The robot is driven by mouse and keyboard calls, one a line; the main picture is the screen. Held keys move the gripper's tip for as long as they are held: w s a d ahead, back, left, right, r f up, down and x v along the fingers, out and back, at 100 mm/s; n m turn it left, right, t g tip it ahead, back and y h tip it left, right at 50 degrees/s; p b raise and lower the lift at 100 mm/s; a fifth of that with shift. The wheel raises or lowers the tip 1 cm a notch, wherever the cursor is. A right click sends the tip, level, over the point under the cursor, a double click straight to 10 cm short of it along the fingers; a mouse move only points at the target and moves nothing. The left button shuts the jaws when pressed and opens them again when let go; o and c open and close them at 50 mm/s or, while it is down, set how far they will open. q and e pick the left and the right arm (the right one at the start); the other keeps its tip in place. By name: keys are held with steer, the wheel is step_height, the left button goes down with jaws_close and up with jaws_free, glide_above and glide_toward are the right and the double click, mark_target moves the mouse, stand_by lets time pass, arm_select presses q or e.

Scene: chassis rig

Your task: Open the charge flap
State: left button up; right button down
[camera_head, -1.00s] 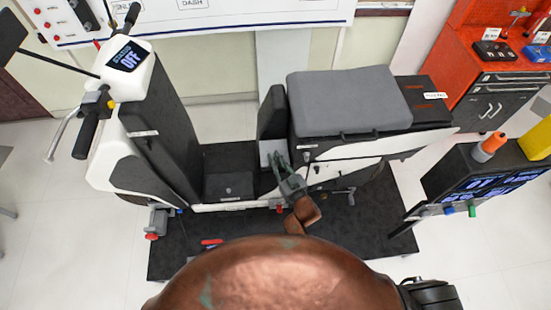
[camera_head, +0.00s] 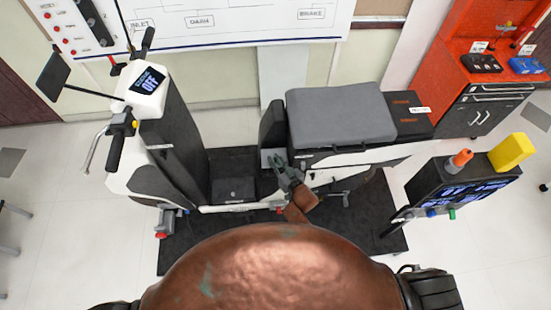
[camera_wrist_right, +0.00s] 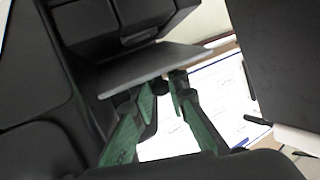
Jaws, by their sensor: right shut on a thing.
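The scooter (camera_head: 222,205) stands on a dark platform, its handlebar at the left and its grey seat (camera_head: 340,115) at the right. The charge flap, a light grey plate (camera_head: 267,157), sits low in front of the seat. My right gripper (camera_head: 279,161) is at this plate, partly covering it. In the right wrist view the gripper's green fingers (camera_wrist_right: 160,84) meet the edge of the grey plate (camera_wrist_right: 165,58), which sticks out from dark bodywork. The gripper is shut on the plate, though the exact contact is hard to see. My left gripper is out of view.
A black console with screens (camera_head: 460,190) stands at the right, with an orange and a yellow item on top. A red tool cabinet (camera_head: 455,65) is behind it. A whiteboard (camera_head: 240,22) is at the back. The scooter's footwell (camera_head: 233,165) is clear.

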steer(key=shift+w+r+g+p, duration=0.3)
steer(key=shift+r+p, duration=0.3)
steer(key=shift+p, duration=0.15)
steer(key=shift+w+r, duration=0.1)
steer(key=shift+r, duration=0.05)
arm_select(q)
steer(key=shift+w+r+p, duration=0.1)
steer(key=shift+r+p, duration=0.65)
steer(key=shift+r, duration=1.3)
arm_select(e)
steer(key=shift+w+r, duration=0.75)
steer(key=c, duration=1.8)
jaws_free()
steer(key=shift+f, duration=0.1)
steer(key=shift+c, duration=0.2)
steer(key=shift+s+f, duration=0.1)
